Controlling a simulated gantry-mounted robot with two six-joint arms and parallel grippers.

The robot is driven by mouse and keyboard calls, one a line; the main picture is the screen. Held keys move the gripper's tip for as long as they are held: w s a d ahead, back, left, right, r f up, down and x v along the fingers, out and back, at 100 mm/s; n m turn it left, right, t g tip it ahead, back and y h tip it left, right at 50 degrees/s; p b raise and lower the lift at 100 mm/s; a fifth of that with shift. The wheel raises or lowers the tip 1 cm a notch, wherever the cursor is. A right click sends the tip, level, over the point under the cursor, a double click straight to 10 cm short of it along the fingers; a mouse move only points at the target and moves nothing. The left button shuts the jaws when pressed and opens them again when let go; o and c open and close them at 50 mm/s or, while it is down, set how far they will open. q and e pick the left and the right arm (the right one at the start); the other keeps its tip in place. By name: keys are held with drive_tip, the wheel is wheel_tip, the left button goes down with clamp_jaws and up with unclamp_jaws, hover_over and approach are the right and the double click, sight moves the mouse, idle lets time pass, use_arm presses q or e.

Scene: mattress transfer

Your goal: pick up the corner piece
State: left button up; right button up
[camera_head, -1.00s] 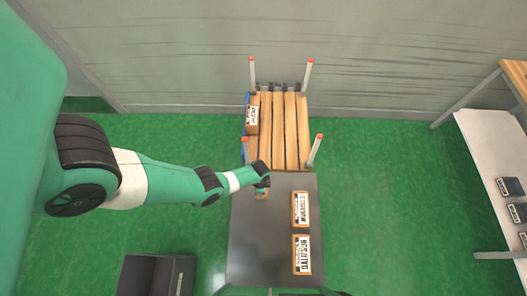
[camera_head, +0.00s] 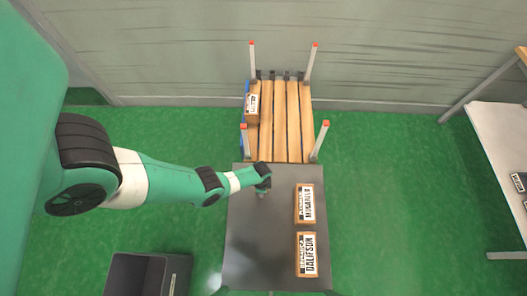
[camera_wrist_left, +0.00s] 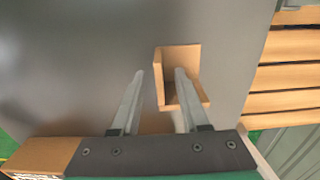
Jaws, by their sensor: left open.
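The corner piece (camera_wrist_left: 178,57) is a small tan wooden angle standing on the dark grey table top (camera_head: 262,240), seen in the left wrist view. In that view my left gripper (camera_wrist_left: 159,78) is open, with one finger left of the piece's upright left wall and the other overlapping its inner side. I cannot tell whether either finger touches it. In the head view my left gripper (camera_head: 263,188) is low over the table's upper left part and largely hides the piece. My right gripper is not in view.
Two labelled boxes (camera_head: 305,203) (camera_head: 306,254) lie on the table's right side. A slatted wooden pallet (camera_head: 280,110) with red-tipped corner posts adjoins the table's far edge and holds another labelled box (camera_head: 252,106). A white table (camera_head: 500,150) stands at right. The table's left middle is clear.

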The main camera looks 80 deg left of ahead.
use_arm(q)
drive_tip(key=shift+r, duration=0.1)
clamp_jaws()
idle(0.3)
drive_tip(key=shift+r+p, duration=0.55)
drive_tip(key=shift+p, duration=0.05)
drive_tip(key=w+d+r+p, duration=0.6)
drive_tip(key=d+r+p, duration=0.4)
drive_tip(key=d+r, duration=0.2)
drive_tip(key=shift+d, duration=0.35)
